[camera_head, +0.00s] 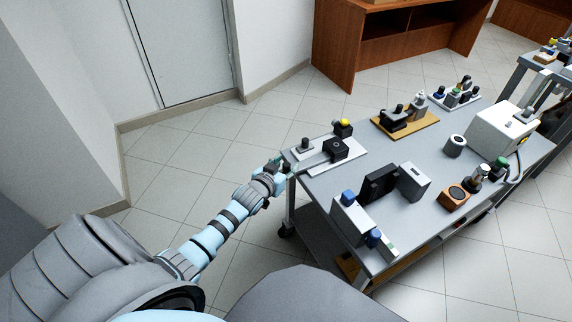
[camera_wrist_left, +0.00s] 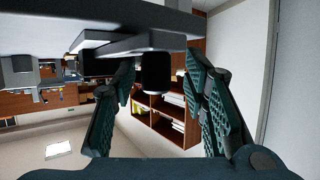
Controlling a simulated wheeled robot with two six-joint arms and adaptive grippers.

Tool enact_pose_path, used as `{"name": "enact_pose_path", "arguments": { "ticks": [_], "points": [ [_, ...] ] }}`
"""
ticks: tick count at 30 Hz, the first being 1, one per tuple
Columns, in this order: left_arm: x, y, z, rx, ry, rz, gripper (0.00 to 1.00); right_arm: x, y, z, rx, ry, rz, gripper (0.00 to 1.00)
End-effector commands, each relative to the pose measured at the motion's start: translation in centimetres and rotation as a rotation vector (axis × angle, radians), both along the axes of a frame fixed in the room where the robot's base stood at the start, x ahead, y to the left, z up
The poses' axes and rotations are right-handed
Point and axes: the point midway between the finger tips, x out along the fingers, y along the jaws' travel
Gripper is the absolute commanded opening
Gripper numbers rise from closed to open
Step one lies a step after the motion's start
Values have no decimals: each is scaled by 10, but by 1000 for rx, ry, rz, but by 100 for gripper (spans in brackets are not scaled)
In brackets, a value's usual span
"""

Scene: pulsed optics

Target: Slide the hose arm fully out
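A fixture on a white plate (camera_head: 350,158) sits at the table's left end, with a black block (camera_head: 335,149) on it. A flat grey bar, apparently the hose arm (camera_head: 312,161), runs from the block toward the table's left edge. It also shows in the left wrist view (camera_wrist_left: 145,42), with a dark rounded knob (camera_wrist_left: 155,73) at its end. My left gripper (camera_head: 279,167) is at this edge. In the left wrist view its fingers (camera_wrist_left: 161,70) are open, one on each side of the knob, with gaps visible. My right gripper is not in view.
A black knob (camera_head: 305,145) and a yellow-topped part (camera_head: 343,127) stand near the bar. Other fixtures fill the grey table (camera_head: 400,205), including a wooden-based one (camera_head: 407,126) and a white box (camera_head: 501,129). Floor left of the table is clear.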

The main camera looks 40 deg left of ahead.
Motion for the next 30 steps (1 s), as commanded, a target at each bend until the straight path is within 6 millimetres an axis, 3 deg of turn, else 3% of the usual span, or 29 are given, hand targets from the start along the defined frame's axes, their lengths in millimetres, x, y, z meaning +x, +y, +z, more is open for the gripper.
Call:
{"name": "enact_pose_path", "arguments": {
  "ticks": [8,11,21,25,30],
  "points": [
    [-1,-2,3,2,-5,-4,41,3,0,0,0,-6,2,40],
    [-14,-3,8,3,-5,-5,41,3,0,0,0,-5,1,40],
    [-95,-17,41,3,-2,-4,41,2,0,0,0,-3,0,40],
    [-108,-19,47,2,-2,-2,41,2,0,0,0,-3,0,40],
    [-109,-19,48,0,-3,-1,41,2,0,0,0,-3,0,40]
  ]
}}
